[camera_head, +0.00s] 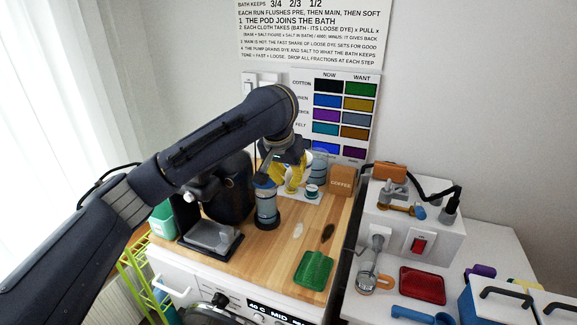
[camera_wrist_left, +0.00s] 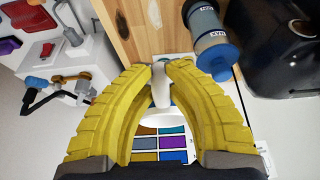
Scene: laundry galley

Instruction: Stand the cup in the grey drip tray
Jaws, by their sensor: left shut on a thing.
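The grey drip tray (camera_head: 211,235) sits at the foot of the black coffee machine, at the left front of the wooden counter. Nothing stands on it. My left gripper (camera_head: 291,184) is at the back of the counter, right of the tray and beyond a clear container. In the left wrist view, its yellow fingers (camera_wrist_left: 165,66) close on a slim white part of what looks like the cup (camera_wrist_left: 160,88). The fingers hide much of the cup, and I cannot tell whether it touches the counter. My right gripper is out of view.
The black coffee machine (camera_head: 231,188) rises behind the tray. The blue-capped container (camera_head: 266,205) stands between gripper and tray. A small white pot with a teal top (camera_head: 312,191) and a coffee box (camera_head: 342,181) are to the right.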

